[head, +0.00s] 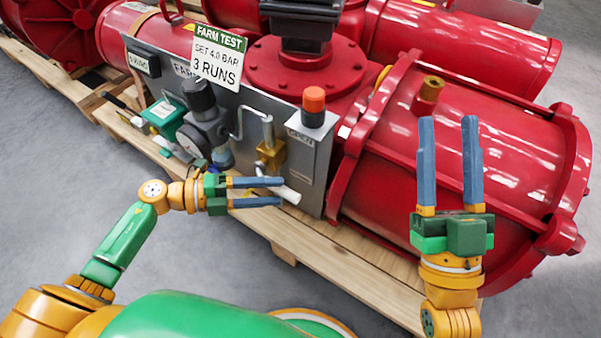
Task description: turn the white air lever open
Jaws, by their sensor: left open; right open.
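A white lever (290,195) sticks out low in front of the grey panel, below a brass valve body (270,157). My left gripper (281,191) is open, with its two blue fingers pointing right. Its fingertips lie above and below the white lever in the picture, and the lever's rounded end shows just past them. I cannot tell whether the fingers touch it. My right gripper (447,120) is open and empty, fingers pointing up the picture, in front of the large red cylinder (500,150).
The grey panel (312,175) carries a black-knobbed regulator with a gauge (207,130), a green box (164,116), an orange button (314,99) and a FARM TEST sign (217,58). A wooden pallet (345,265) lies under the red actuator. Grey floor is free at left.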

